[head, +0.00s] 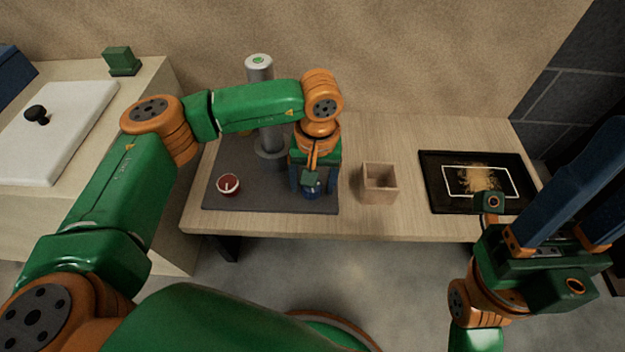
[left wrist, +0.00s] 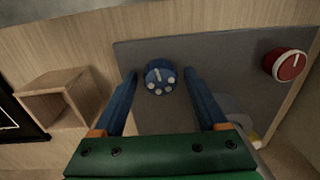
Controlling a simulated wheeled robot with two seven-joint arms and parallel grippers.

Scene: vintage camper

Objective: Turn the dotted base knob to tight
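The dotted base knob is a round blue knob (left wrist: 160,76) with a white pointer line and several white dots, set on the dark grey panel (left wrist: 220,55). In the head view the knob (head: 311,192) is mostly hidden under my left gripper. My left gripper (head: 313,185) points down over it. In the left wrist view the left gripper (left wrist: 160,73) is open, with its blue fingertips on either side of the knob and a gap on each side. My right gripper (head: 607,165) is open and empty at the right, with its fingers apart.
A red knob (head: 229,184) with a white line sits left on the same panel. A grey post (head: 261,100) with a green-marked top stands behind. An open wooden box (head: 380,184) and a black tray (head: 437,196) with yellowish crumbs stand to the right.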

